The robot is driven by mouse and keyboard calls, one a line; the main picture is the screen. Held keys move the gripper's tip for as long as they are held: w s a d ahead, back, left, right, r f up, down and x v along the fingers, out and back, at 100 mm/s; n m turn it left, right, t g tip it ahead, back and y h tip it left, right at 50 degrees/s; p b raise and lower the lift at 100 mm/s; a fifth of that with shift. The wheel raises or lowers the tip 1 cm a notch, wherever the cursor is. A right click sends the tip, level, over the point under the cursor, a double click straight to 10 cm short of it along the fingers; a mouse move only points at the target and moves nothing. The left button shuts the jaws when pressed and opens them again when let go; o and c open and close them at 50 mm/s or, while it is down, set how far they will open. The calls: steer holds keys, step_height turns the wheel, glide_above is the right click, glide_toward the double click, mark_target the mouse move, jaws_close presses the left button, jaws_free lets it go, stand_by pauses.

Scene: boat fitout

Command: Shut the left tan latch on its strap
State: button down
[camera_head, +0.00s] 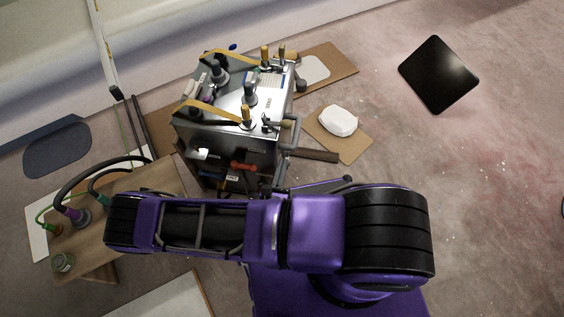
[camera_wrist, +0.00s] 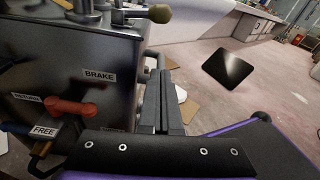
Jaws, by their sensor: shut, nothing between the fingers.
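In the head view a grey metal cabinet (camera_head: 240,140) carries two flat tan straps on top. The near strap (camera_head: 212,109) runs from the cabinet's left edge to a post with an upright tan grip (camera_head: 246,113). The far strap (camera_head: 230,56) runs along the back edge to another upright tan grip (camera_head: 265,55). I cannot tell which is the left latch, or whether either is shut. In the wrist view my gripper (camera_wrist: 163,98) is shut and empty, beside the cabinet's front corner. The straps are not visible there.
A red lever (camera_wrist: 70,107) is on the cabinet front, beside labels BRAKE, RETURN and FREE. A grey rail (camera_head: 293,130) runs along the cabinet's right side. A wooden bench (camera_head: 130,190) with hoses stands left. A black panel (camera_head: 438,74) lies on the open floor right.

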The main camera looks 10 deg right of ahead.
mark_target(288, 127)
steer(key=w+d+r, duration=0.2)
steer(key=w+d, duration=0.1)
steer(key=w, duration=0.5)
steer(key=shift+r, duration=0.35)
steer(key=shift+r+n, duration=0.5)
steer(key=shift+n, duration=0.1)
steer(key=shift+w+r+n+h+p, duration=0.15)
steer(key=shift+r+n+h+p, duration=0.25)
steer(key=shift+r+n+p, duration=0.7)
steer(key=r+n, duration=0.1)
steer(key=n, duration=0.1)
steer(key=a+r+n, duration=0.1)
steer(key=n, duration=0.1)
steer(key=a+r+n+h, duration=0.1)
steer(key=n, duration=0.1)
steer(key=shift+w+a+r+n, duration=0.15)
steer(key=shift+w+a+n, duration=0.05)
steer(key=shift+w+n, duration=0.2)
steer(key=a+n, duration=0.1)
steer(key=r+n, duration=0.1)
steer(key=n, duration=0.1)
steer(key=shift+w+a+r+h, duration=0.1)
steer(key=shift+w+a+h, duration=0.2)
steer(key=shift+w+a, duration=0.05)
steer(key=shift+w+a+r, duration=0.15)
steer(key=shift+a, duration=0.15)
